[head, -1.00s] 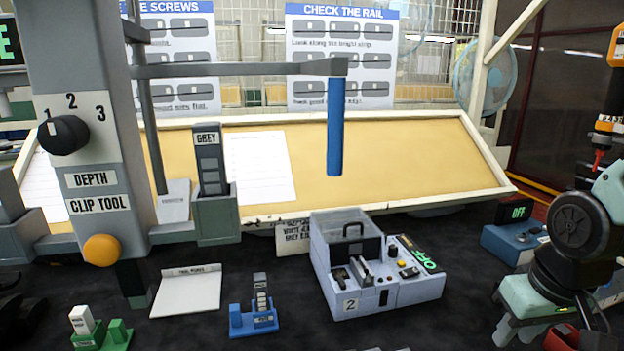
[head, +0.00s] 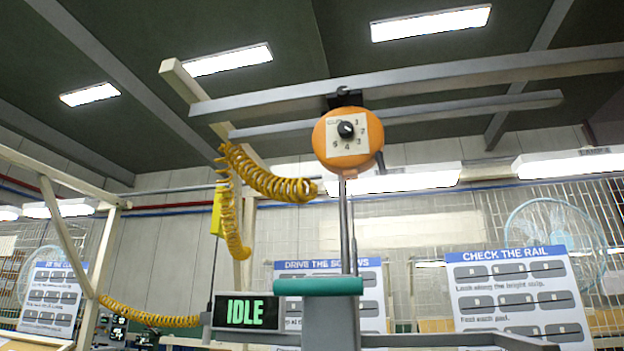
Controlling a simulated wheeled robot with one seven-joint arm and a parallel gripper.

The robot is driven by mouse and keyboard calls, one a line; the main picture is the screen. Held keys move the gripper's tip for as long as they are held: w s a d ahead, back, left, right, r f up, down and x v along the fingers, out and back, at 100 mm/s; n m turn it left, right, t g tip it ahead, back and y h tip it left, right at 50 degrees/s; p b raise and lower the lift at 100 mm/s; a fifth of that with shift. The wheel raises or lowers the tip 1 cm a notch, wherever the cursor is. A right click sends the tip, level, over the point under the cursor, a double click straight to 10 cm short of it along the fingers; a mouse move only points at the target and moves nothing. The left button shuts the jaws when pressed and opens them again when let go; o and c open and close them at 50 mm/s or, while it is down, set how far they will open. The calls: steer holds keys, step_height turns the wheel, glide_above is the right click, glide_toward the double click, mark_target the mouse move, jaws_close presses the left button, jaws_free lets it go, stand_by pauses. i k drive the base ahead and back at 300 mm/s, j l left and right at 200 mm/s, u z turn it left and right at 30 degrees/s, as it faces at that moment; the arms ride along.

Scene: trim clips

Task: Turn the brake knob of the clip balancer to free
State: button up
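The clip balancer (head: 371,166) is a round orange housing hanging from a grey overhead beam, right of centre in the head view. Its pale square dial plate (head: 346,149) carries the numbers 1 to 5 and a small label at the upper left that is too small to read surely. The black brake knob (head: 346,130) sits in the middle of the plate. Which mark its pointer is on is too small to tell. Grey rods run down from the housing towards a teal-topped grey column (head: 318,286). My gripper is not in view.
A coiled yellow hose (head: 272,184) hangs just left of the balancer. A display reading IDLE (head: 248,312) stands below it. Instruction boards (head: 518,290) stand behind at the right. The space around the front of the balancer looks clear.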

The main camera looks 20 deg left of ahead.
mark_target(343, 92)
steer(key=k+j+u, duration=0.1)
steer(key=u, duration=0.25)
steer(key=k+j+u, duration=0.15)
steer(key=u, duration=0.2)
steer(key=k, duration=0.1)
